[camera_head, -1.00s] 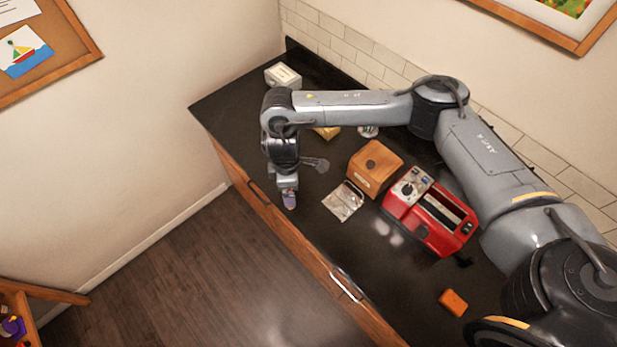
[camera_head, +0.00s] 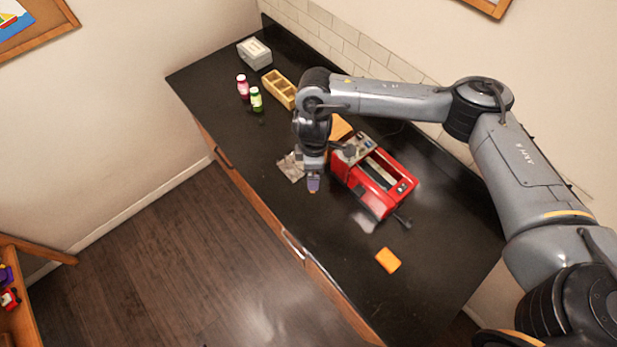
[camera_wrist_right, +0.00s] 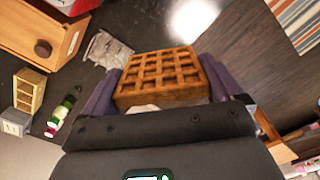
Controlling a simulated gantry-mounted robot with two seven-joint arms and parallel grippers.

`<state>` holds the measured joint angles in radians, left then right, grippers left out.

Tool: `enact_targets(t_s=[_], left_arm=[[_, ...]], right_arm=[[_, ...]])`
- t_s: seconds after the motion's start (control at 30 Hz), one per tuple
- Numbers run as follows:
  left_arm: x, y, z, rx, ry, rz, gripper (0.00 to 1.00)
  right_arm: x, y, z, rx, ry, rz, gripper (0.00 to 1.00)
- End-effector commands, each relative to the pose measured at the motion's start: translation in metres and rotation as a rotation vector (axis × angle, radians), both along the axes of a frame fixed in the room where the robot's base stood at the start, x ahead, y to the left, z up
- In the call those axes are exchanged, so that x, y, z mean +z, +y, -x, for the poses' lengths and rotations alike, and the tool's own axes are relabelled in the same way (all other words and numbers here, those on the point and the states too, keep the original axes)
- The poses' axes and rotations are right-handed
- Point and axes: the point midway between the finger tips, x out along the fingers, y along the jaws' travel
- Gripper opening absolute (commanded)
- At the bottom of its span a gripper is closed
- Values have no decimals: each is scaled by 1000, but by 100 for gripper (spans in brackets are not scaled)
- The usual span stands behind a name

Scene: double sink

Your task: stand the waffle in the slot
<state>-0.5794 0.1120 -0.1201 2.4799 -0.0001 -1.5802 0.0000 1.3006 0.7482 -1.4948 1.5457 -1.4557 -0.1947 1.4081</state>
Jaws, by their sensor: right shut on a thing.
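The brown grid-patterned waffle (camera_wrist_right: 165,78) sits between the purple-grey fingers of my right gripper (camera_wrist_right: 165,88) in the right wrist view. In the head view, my right gripper (camera_head: 313,186) hangs near the counter's front side, left of the red toaster (camera_head: 378,205). The waffle is too small or hidden to make out there. The toaster has a long dark slot (camera_head: 383,172) in its top, and the gripper is apart from it. A lever sticks out at its right end. My left gripper is not in view.
A crumpled clear bag (camera_head: 290,167) lies just left of the gripper. A wooden box (camera_head: 341,127) is partly behind my arm. Two bottles (camera_head: 256,99), a wooden divided tray (camera_head: 279,88) and a grey box (camera_head: 254,53) stand farther left. An orange square piece (camera_head: 388,260) lies on otherwise clear counter.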

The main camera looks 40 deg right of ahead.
Motion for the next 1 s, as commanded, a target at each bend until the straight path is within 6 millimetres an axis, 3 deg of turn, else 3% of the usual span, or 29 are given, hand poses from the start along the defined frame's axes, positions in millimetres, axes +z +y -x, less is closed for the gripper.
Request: enact_targets(t_s=[0.33, 0.5, 0.7, 0.83, 1.0], left_arm=[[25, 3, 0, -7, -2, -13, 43], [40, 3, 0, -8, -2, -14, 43], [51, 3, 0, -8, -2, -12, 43], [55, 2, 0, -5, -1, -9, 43], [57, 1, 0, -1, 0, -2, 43]], right_arm=[[-5, -88, -1, 474, 5, 0, 76], [-12, -152, 19, 632, 9, 2, 76], [-15, -209, 44, 697, 5, 2, 76], [-15, -231, 55, 709, 3, 2, 76], [-16, -243, 61, 718, 2, 0, 76]])
